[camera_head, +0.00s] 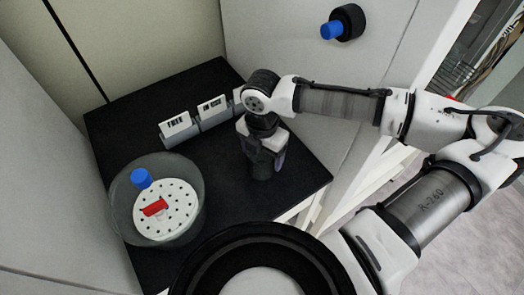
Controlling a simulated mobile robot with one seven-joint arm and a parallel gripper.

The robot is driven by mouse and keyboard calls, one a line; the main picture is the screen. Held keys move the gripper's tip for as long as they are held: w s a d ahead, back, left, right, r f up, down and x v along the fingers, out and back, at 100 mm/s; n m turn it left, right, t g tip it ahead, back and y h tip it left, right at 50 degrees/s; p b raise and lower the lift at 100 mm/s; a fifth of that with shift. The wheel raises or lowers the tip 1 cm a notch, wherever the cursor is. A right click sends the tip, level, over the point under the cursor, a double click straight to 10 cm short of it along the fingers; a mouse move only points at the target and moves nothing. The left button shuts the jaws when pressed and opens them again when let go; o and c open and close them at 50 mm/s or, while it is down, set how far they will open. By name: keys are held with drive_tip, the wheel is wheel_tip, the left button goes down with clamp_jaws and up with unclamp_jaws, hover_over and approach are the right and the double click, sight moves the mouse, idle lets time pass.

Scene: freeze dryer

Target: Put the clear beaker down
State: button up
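A small, see-through cylinder that looks dark against the black bench top, apparently the clear beaker (263,169), is upright below my gripper (263,152). My gripper points down, with its fingers on either side of the beaker, and appears shut on it. The gripper hides the beaker's upper part. I cannot tell whether its base touches the black bench top (230,200) or is just above it.
A large clear round vessel (190,185) stands at left, with a white perforated disc, a blue knob and a red piece. Small white labelled boxes (179,130) stand in a row behind my gripper. A blue-and-black knob (333,29) sticks out from the wall. Bare bench lies left of my gripper.

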drive_tip(key=shift+r, duration=0.15)
wheel_tip(320, 180, up, 12)
drive_tip(key=shift+r, duration=0.1)
idle(0.6)
